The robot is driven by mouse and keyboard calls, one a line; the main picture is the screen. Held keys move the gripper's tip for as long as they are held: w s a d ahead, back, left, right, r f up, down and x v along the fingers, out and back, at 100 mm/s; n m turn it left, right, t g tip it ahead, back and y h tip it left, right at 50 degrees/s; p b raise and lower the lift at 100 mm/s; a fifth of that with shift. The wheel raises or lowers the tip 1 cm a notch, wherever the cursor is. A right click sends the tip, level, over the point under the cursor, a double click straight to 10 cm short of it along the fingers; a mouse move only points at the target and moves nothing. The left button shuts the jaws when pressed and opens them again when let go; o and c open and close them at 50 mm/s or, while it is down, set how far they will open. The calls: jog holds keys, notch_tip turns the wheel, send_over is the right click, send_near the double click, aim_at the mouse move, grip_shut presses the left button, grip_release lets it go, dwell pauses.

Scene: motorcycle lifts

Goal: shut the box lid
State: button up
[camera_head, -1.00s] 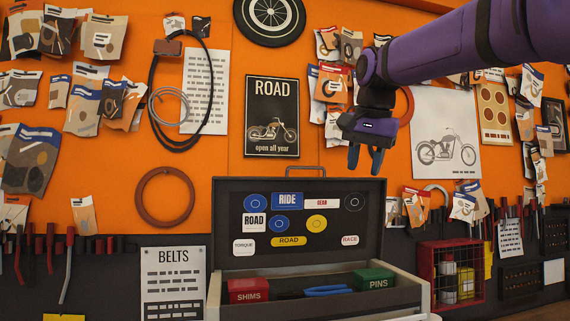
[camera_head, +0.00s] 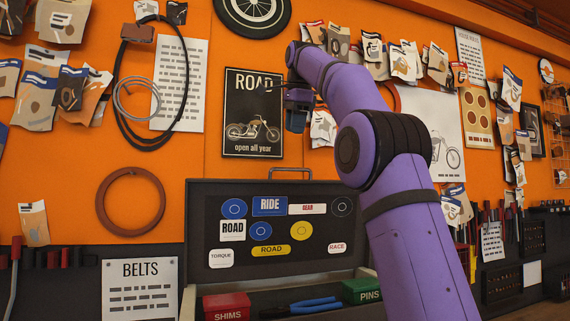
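The box (camera_head: 184,302) is a dark toolbox with a pale rim at the bottom middle. Its lid (camera_head: 199,258) stands open and upright at the back, covered inside with stickers, with a handle (camera_head: 290,171) on its top edge. My gripper (camera_head: 297,124) is above the lid, in front of the orange wall and beside the ROAD poster, pointing down and apart from the lid. Its fingers are small and dark, and I cannot tell whether they are open. My purple arm hides the box's right side and the lid's lower right corner.
Inside the box are a red SHIMS box (camera_head: 227,307), a green PINS box (camera_head: 361,291) and blue-handled pliers (camera_head: 314,305). The space left of my gripper is free.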

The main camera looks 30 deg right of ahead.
jog(key=shift+x, duration=5.2)
jog(key=shift+c, duration=0.5)
grip_shut()
